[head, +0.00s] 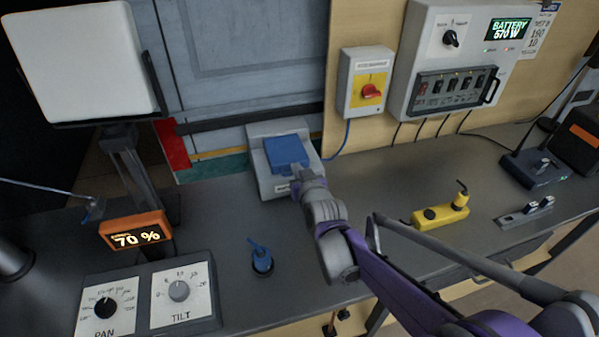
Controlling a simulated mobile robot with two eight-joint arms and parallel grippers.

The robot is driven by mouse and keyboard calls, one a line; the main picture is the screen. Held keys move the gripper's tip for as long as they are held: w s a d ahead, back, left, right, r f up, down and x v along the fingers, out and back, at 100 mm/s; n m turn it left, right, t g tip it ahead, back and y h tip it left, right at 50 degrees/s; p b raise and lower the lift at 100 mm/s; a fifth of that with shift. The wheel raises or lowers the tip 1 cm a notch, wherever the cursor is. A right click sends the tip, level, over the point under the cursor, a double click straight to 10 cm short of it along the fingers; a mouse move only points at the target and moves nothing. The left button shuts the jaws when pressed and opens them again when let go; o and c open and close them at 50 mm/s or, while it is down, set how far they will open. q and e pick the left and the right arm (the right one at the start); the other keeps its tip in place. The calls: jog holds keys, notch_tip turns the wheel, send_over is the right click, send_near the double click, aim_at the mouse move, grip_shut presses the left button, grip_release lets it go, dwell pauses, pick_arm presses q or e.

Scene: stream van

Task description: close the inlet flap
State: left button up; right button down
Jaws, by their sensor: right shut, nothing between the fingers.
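The inlet is a grey box (267,187) at the back of the dark bench, against the wall. Its blue flap (285,152) lies on the box's upper face. I cannot tell whether the flap is fully down. My right gripper (299,174) is shut with nothing in it, at the lower right edge of the flap. It looks close to or touching the flap; the contact is hidden by the gripper itself. My left gripper is not in view.
A blue plug-like part (260,257) stands on the bench in front. A knob panel (150,300) and a lamp panel (92,62) stand at left. A red-switch box (364,82) and battery unit (462,60) hang behind. A yellow device (441,212) lies right.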

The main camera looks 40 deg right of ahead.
pick_arm(q)
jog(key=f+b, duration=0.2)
jog(key=b, duration=0.1)
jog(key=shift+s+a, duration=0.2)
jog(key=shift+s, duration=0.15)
pick_arm(e)
jog(key=s+a+f, duration=0.1)
jog(key=s+f, duration=0.1)
jog(key=s+a+f, duration=0.1)
jog(key=s+f, duration=0.1)
jog(key=s+a+f, duration=0.1)
jog(key=s+f, duration=0.1)
jog(key=shift+a+f, duration=0.1)
jog(key=shift+f, duration=0.1)
